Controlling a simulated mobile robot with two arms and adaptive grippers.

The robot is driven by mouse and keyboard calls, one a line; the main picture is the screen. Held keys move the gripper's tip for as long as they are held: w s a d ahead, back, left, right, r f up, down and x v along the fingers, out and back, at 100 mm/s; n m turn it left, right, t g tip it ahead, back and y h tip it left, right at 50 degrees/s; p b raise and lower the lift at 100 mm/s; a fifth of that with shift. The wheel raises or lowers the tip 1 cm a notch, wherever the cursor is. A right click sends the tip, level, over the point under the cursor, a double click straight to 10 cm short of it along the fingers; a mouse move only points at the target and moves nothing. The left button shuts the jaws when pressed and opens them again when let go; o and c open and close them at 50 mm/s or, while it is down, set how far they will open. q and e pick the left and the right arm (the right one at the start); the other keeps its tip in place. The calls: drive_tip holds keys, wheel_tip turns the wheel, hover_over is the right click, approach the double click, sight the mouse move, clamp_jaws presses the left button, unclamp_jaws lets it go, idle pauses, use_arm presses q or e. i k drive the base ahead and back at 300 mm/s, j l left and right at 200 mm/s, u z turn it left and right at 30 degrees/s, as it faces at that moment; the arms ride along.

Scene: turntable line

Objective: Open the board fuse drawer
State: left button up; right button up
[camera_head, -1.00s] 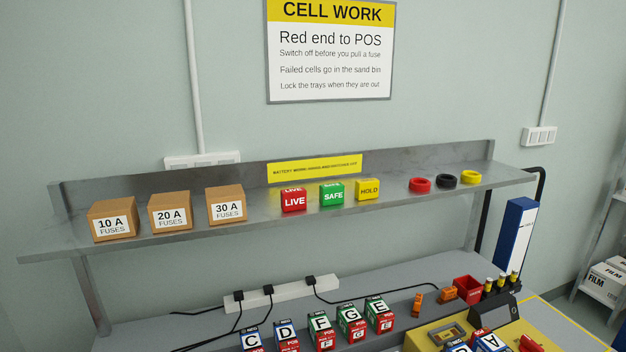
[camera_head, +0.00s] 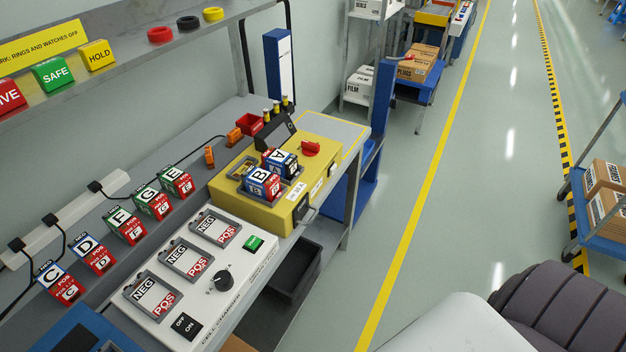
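The yellow board (camera_head: 228,194) stands on the bench beyond the white cell charger (camera_head: 262,268). Cells A (camera_head: 279,161) and B (camera_head: 259,178) sit on its top, near a red knob (camera_head: 311,148). A dark handle-like part (camera_head: 304,210) shows on the board's front face; it may belong to the fuse drawer. No drawer clearly sticks out, but the face is seen at a steep angle and I cannot tell for sure. Neither of my grippers is in view.
Several lettered cells, such as cell G (camera_head: 147,197), stand in a row behind the charger. A black bin (camera_head: 292,274) sits below the bench front. A shelf (camera_head: 150,62) with coloured blocks hangs above. The aisle floor (camera_head: 450,200) is clear; a blue cart (camera_head: 597,236) stands right.

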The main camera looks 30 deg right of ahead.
sight(303, 207)
drive_tip(key=z, duration=0.9)
